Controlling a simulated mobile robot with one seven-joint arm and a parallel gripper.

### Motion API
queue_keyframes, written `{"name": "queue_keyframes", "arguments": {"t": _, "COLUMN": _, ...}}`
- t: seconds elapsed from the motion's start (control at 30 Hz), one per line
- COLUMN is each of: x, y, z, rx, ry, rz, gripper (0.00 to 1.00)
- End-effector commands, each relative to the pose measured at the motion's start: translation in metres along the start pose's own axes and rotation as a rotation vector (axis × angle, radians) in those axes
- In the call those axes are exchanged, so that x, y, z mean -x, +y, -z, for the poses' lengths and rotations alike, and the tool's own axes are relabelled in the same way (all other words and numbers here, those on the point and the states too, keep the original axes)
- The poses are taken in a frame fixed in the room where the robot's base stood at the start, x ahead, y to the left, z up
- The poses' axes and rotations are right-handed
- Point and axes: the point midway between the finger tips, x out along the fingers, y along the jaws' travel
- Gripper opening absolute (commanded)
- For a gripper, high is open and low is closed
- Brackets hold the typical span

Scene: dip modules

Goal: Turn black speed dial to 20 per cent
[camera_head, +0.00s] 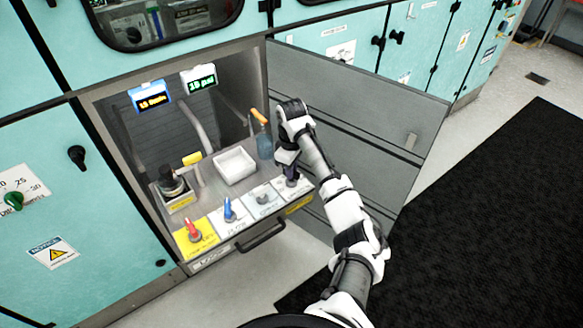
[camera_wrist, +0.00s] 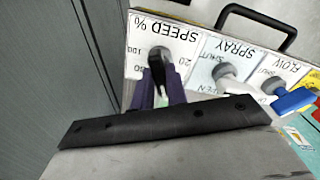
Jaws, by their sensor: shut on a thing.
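The black speed dial (camera_wrist: 158,56) stands on a white plate marked SPEED % (camera_wrist: 185,36), which appears upside down in the wrist view. The marks 100 and 20 show on either side of the dial. My gripper (camera_wrist: 160,88) is shut on the dial, its purple fingers reaching it from below in this view. In the head view my gripper (camera_head: 287,160) comes down over the right end of the drawer panel, and the dial (camera_head: 291,182) is partly hidden beneath it. The dial's exact pointer setting is hidden by the fingers.
The grey spray knob (camera_wrist: 224,72) and flow knob (camera_wrist: 272,86) stand beside the dial. An open door (camera_head: 375,125) stands to the right.

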Motion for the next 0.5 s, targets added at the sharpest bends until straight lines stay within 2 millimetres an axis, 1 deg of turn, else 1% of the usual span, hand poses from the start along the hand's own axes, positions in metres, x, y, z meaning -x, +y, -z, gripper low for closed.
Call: {"name": "queue_keyframes", "arguments": {"t": 0.5, "x": -0.0004, "y": -0.0002, "z": 0.0, "rx": 0.491, "ry": 0.001, "rz": 0.001, "gripper": 0.0}}
